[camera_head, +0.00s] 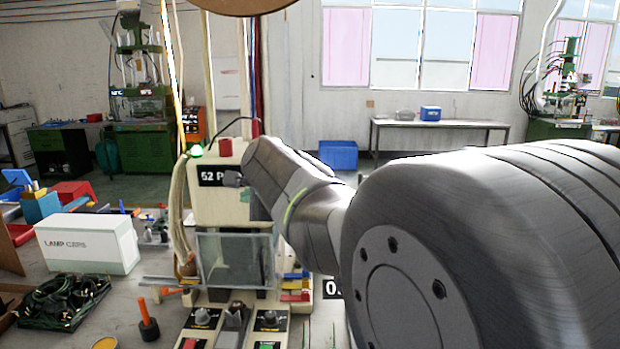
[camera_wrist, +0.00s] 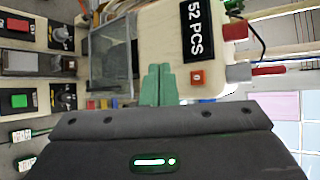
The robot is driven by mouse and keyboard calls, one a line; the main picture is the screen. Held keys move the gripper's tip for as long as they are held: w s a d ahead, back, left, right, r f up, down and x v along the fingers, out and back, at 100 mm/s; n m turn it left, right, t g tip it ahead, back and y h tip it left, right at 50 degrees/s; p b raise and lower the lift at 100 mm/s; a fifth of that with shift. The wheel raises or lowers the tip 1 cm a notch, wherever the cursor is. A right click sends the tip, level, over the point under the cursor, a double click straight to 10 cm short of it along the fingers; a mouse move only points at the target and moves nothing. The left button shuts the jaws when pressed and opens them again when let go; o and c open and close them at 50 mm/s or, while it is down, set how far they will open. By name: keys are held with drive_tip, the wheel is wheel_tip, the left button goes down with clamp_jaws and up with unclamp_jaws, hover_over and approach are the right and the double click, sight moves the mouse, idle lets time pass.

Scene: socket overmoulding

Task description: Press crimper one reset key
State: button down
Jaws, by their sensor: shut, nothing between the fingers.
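The crimper (camera_head: 205,205) is a cream machine with a black "52 PCS" counter plate, partly hidden by my arm in the head view. In the wrist view its cream housing (camera_wrist: 160,37) appears turned sideways, with the counter plate (camera_wrist: 196,30) at the top. A small orange-red square key (camera_wrist: 197,77) with a pale mark sits on the housing below the plate; it looks like the reset key. My gripper (camera_wrist: 158,70) has its green fingers together and empty. The fingertips are at the housing, just left of the key in the wrist view. I cannot tell whether they touch the housing.
A clear guard (camera_head: 235,260) is on the crimper front, above a control panel with a red button (camera_wrist: 18,24) and green button (camera_wrist: 19,101).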

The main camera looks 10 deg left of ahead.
drive_tip(key=w+a+b, duration=0.1)
drive_tip(key=w+a, duration=0.1)
drive_tip(key=w, duration=0.6)
drive_tip(key=shift+w, duration=0.15)
drive_tip(key=shift+w, duration=0.15)
idle(1.8)
drive_tip(key=shift+w+a, duration=0.1)
drive_tip(key=shift+w, duration=0.15)
drive_tip(key=shift+w+a, duration=0.15)
drive_tip(key=shift+w, duration=0.35)
idle(0.8)
drive_tip(key=shift+s, duration=0.1)
drive_tip(key=shift+s+d+p, duration=0.25)
drive_tip(key=shift+s+p, duration=0.05)
drive_tip(key=shift+s, duration=0.55)
